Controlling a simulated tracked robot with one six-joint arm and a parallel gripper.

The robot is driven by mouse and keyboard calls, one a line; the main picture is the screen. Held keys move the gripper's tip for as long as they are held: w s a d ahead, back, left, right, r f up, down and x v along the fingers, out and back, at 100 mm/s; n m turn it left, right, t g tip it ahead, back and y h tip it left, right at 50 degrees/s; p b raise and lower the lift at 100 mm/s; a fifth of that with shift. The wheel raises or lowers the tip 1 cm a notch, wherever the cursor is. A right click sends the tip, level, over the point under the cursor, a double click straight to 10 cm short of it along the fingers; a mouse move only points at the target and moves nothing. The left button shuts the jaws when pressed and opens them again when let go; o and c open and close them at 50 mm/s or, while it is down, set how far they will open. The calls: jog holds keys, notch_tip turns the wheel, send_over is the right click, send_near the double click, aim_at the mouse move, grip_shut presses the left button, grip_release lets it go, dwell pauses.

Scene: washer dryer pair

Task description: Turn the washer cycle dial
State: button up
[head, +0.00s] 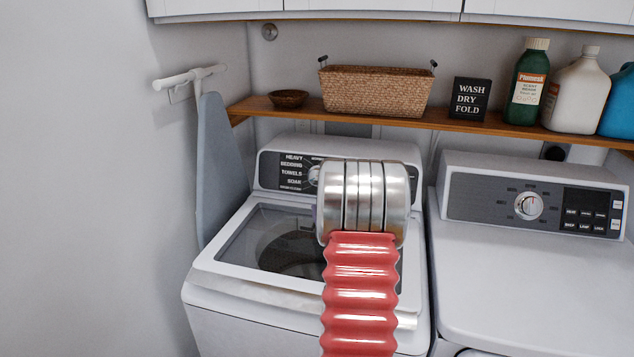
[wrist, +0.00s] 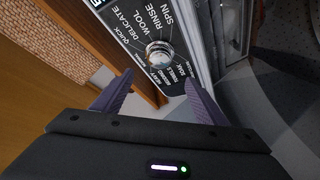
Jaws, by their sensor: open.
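The washer (head: 225,275) is the left machine, with a dark glass lid and a control panel at its back. Its cycle dial is a round silver knob (wrist: 158,54) ringed by cycle names in the wrist view. In the head view only a left sliver of the dial (head: 313,176) shows beside my arm. My gripper (wrist: 159,79) is open, with its two purple fingers spread. The dial appears just beyond the fingertips, roughly centred between them. I see no contact. In the head view my silver and red arm hides the gripper and most of the washer panel.
The dryer (head: 530,270) stands at the right with its own dial (head: 528,206). A wooden shelf (head: 450,120) above holds a wicker basket (head: 375,91), a sign and several bottles. A folded ironing board (head: 218,165) leans at the washer's left.

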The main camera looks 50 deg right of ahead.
jog(key=shift+d, duration=0.15)
jog(key=shift+x, duration=6.85)
jog(key=shift+c, duration=0.5)
jog(key=shift+f, duration=0.1)
jog(key=c, duration=0.9)
